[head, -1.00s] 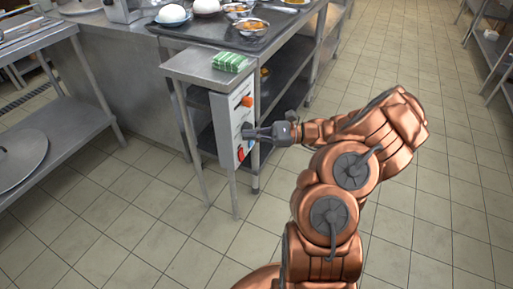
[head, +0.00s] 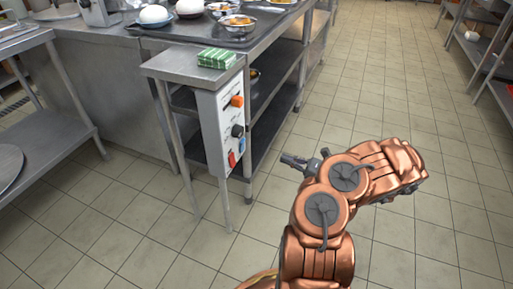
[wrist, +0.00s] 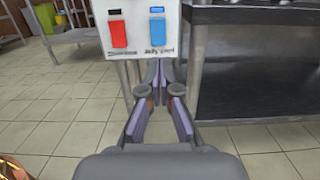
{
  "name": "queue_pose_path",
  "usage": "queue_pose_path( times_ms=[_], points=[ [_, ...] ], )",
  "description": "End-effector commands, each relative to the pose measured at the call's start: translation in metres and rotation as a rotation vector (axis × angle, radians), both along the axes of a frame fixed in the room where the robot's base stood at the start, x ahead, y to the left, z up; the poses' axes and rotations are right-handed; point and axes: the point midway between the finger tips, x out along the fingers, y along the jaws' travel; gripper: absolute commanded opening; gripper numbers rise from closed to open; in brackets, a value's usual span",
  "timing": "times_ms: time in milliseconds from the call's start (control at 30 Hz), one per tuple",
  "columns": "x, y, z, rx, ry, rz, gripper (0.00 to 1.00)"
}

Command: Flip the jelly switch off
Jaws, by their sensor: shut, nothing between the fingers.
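Which way the rocker is tipped is too small to tell. My gripper (head: 284,157) is shut and empty, apart from the panel and to its right in the head view. In the wrist view my gripper (wrist: 160,88) points at the space below the switches.
A red switch (wrist: 118,35) is left of the blue one. An orange knob (head: 237,101) and a dark knob (head: 238,131) are higher on the panel. Green packets (head: 217,58) lie on the steel stand. A shelved counter (head: 291,65) stands behind. The tiled floor at right is clear.

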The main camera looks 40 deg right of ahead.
Motion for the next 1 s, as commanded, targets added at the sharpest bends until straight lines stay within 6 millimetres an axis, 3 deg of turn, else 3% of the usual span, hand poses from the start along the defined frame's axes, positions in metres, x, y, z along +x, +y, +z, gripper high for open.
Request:
queue_pose_path(
  times_ms=[267, 800, 1000],
  points=[
    [0.023, 0.014, 0.001, -0.002, 0.0, 0.002, 0.0],
    [0.1, 0.061, 0.011, 0.0, 0.0, 0.001, 0.0],
    [0.115, 0.07, 0.015, 0.0, -0.002, -0.001, 0.0]
  ],
)
